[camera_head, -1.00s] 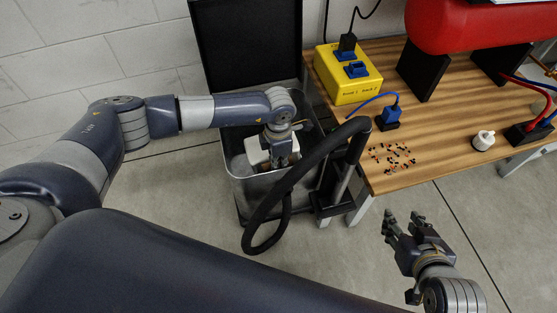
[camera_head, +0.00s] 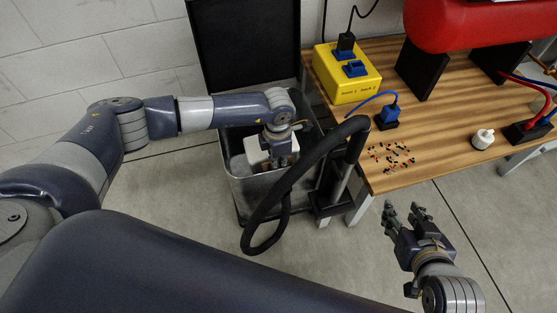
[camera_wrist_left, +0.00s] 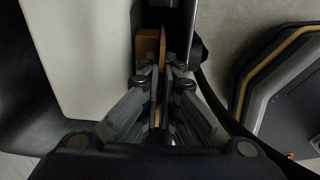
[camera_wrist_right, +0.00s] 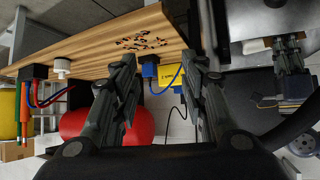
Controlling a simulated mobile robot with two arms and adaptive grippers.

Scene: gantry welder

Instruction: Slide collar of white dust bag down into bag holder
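The white dust bag (camera_head: 256,150) is inside the open grey bin (camera_head: 262,190); its pale side fills the left of the left wrist view (camera_wrist_left: 90,60). Its brown cardboard-like collar (camera_wrist_left: 148,43) stands edge-on there, in a dark slotted part (camera_wrist_left: 174,20) that may be the bag holder. My left gripper (camera_wrist_left: 163,78) reaches down into the bin, and its fingers are closed on the thin collar edge. How deep the collar sits is hidden. My right gripper (camera_head: 404,208) is open and empty, above the floor in front of the table; its spread fingers show in the right wrist view (camera_wrist_right: 157,66).
A black hose (camera_head: 300,170) loops in front of the bin's right side. The bin's dark lid (camera_head: 245,45) stands open behind. A wooden table (camera_head: 440,135) at right holds a yellow socket box (camera_head: 346,82), scattered small bits (camera_head: 390,157) and a white knob-like piece (camera_head: 483,138).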

